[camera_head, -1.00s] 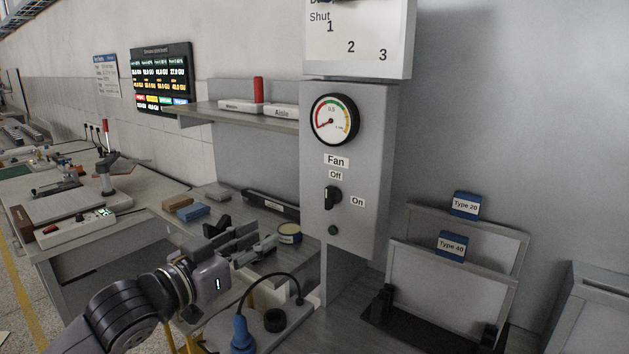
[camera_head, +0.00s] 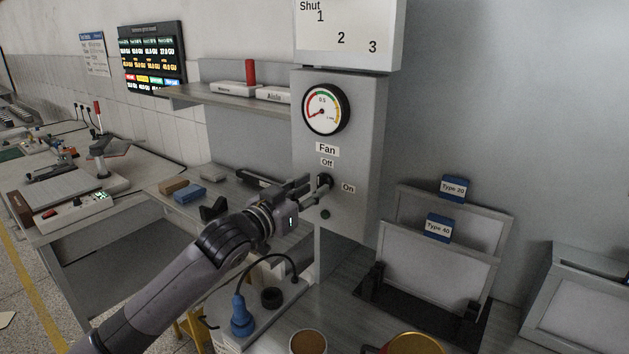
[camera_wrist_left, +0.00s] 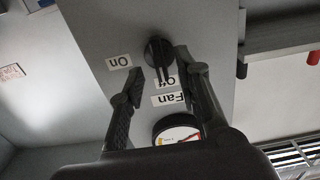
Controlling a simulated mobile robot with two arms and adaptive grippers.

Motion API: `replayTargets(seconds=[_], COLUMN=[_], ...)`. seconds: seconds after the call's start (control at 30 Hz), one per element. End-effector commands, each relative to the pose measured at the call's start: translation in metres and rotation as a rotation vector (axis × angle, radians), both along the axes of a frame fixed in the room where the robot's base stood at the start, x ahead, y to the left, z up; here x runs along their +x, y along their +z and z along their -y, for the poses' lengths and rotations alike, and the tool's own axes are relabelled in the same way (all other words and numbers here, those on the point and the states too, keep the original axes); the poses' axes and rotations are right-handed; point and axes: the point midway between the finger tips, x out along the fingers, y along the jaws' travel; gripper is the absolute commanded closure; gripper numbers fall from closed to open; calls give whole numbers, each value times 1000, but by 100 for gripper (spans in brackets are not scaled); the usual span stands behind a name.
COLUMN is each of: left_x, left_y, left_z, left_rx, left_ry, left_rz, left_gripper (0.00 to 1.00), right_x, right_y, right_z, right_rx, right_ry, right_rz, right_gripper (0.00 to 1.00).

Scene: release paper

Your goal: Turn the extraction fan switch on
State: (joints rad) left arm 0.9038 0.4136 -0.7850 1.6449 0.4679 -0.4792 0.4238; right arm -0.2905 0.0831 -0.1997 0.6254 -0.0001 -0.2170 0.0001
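The black fan switch knob (camera_head: 325,181) is on the grey control box (camera_head: 352,150), below the "Off" label and left of "On". In the left wrist view the knob (camera_wrist_left: 158,48) has its handle pointing towards "Off". My left gripper (camera_head: 315,187) is at the knob and partly covers it. In the left wrist view its fingers (camera_wrist_left: 160,62) are open, one on each side of the knob, with gaps visible; firm contact cannot be seen. My right gripper is not in view.
A gauge (camera_head: 325,109) sits above the switch, its needle at the low end. A dark green lamp (camera_head: 325,213) is below it. A shelf (camera_head: 225,103) juts out to the left. A blue plug (camera_head: 242,316) with a cable stands on the bench below my arm.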

Motion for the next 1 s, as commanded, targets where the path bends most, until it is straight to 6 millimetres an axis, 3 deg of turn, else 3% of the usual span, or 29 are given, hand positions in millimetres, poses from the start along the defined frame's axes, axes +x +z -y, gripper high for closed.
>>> replayTargets(seconds=[0.23,0.5,1.0], left_x=[14,14,14], left_y=[0,-1,-1], left_z=[10,10,10], left_rx=[1,1,1], left_ry=[1,1,1], left_rz=[0,0,0], left_gripper=[69,69,100], right_x=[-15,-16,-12], right_y=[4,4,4], right_z=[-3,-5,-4], right_rx=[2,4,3], right_ry=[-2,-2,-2], right_rz=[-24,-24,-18], right_gripper=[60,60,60])
